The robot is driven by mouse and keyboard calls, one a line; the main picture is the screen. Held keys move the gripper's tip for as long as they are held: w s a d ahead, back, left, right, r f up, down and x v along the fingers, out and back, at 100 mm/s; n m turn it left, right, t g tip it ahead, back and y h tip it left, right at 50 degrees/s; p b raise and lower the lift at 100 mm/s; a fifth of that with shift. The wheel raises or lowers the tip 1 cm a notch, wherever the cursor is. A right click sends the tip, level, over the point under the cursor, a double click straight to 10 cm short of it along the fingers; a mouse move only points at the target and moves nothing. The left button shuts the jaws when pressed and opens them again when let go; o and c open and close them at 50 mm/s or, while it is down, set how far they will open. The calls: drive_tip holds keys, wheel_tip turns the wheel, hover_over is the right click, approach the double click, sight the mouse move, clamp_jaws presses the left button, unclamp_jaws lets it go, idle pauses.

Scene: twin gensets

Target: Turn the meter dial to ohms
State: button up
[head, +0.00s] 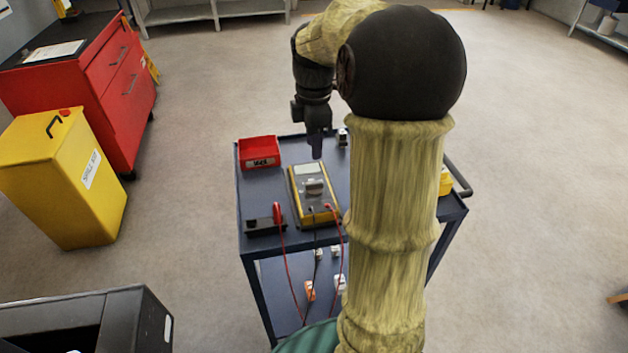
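The yellow and grey meter (295,205) lies on the dark blue cart top (262,184), with its pale display at the far end. Its dial (315,187) is a grey knob near the middle of its face; its marked setting is too small to read. Red and black leads run from the meter's near end. My gripper (316,154) points down just beyond the meter's far end, apart from the dial in the picture. Its fingers are too small and dark to tell open from shut. I see nothing held. My arm hides part of the cart's right side.
A red bin (259,152) stands at the cart's back left. A black block with a red probe (277,212) is left of the meter. A yellow spill kit bin (62,180) and a red cabinet (115,95) stand at left. The floor between them and the cart is clear.

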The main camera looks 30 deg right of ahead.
sight(314, 182)
wheel_tip(314, 182, down, 11)
drive_tip(key=shift+f+b, duration=0.1)
drive_tip(key=shift+b, duration=1.05)
clamp_jaws()
